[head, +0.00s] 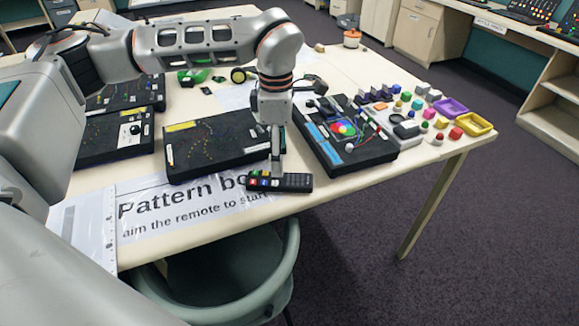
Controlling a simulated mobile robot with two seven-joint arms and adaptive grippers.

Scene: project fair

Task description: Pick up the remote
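The remote (293,183) is a dark, slim handset with a few coloured buttons at its left end. It lies near the front edge of the table, on the edge of a printed "Pattern bo..." sheet. My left gripper (276,172) points down from above, with its fingertips at the remote's left half. The fingers line up in this view, so I cannot tell how far apart they are or whether they touch the remote. They hide a small part of it. My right gripper is not in view.
A black pattern board (215,140) lies left of the gripper, and another board with a coloured disc (345,130) lies to its right. Several small blocks and knobs fill the table's right side, by a yellow tray (476,122). A green chair (215,285) stands at the front edge.

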